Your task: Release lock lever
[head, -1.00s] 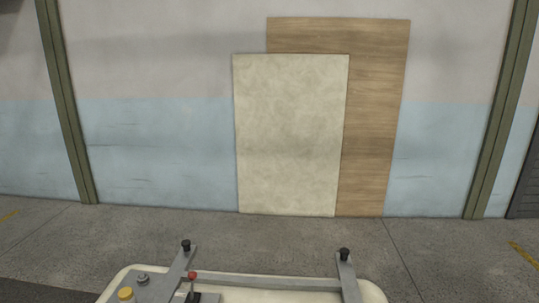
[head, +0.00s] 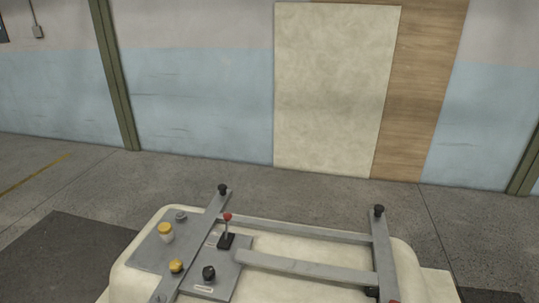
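A small lever with a red ball knob (head: 227,217) stands on a dark base (head: 226,241) on a grey plate, in the head view left of centre. It looks about upright; I take it as the lock lever, but no label on it can be read. The plate is part of a grey metal frame (head: 300,264) lying on a cream bathtub shell (head: 130,278). Neither of my grippers is in view.
Yellow-topped knobs (head: 166,231) and a black knob (head: 209,273) sit near the lever. Black-capped posts (head: 379,210) rise from the frame's far corners. Behind, grey floor (head: 200,172) is clear up to the wall, where a cream panel (head: 335,90) and wooden board (head: 420,100) lean.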

